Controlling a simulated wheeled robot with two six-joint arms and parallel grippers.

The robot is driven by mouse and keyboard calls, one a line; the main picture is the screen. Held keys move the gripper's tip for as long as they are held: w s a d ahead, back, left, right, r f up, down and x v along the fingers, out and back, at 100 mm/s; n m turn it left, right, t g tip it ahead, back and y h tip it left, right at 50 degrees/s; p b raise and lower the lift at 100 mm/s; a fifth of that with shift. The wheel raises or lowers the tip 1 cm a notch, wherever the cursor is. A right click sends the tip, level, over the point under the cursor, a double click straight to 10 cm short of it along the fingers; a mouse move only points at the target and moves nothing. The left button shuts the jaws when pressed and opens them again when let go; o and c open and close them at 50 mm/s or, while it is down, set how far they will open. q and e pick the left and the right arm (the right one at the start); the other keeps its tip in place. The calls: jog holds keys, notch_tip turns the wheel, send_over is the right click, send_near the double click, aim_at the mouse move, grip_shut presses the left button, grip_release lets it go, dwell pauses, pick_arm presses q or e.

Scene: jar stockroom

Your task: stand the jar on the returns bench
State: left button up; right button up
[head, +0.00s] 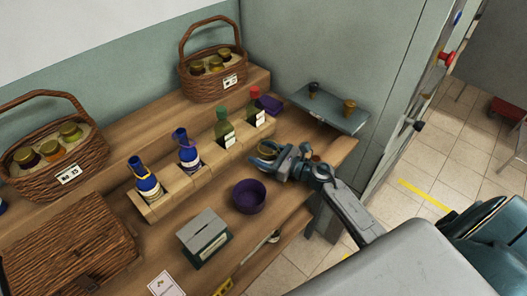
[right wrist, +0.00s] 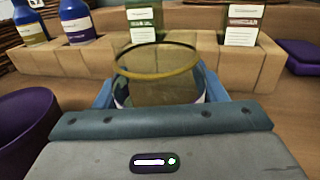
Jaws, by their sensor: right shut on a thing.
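My right gripper (head: 268,158) reaches in from the right over the wooden bench (head: 190,222) and is shut on a jar. The jar (right wrist: 158,65) shows best in the right wrist view: upright, see-through with a gold-coloured top, between the blue fingers. In the head view the jar (head: 267,153) is mostly hidden by the gripper. It is in front of the wooden bottle rack; I cannot tell whether its base touches the bench. No label shows whether this is the returns bench. My left gripper is not in view.
The rack (head: 158,205) holds several bottles. Baskets of jars (head: 212,75) stand behind. A grey wall shelf (head: 328,110) with two small jars is at the right.

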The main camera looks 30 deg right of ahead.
jog(key=shift+f, duration=0.15)
jog(key=o, duration=1.1)
jog(key=shift+s, duration=0.1)
jog(key=b+v, duration=0.5)
jog(key=v, duration=0.4)
jog(key=shift+s+d, duration=0.25)
jog(key=shift+d, duration=0.05)
jog(key=shift+r+b+v, duration=0.2)
jog(key=shift+b+v, duration=0.25)
jog(key=shift+v, duration=0.6)
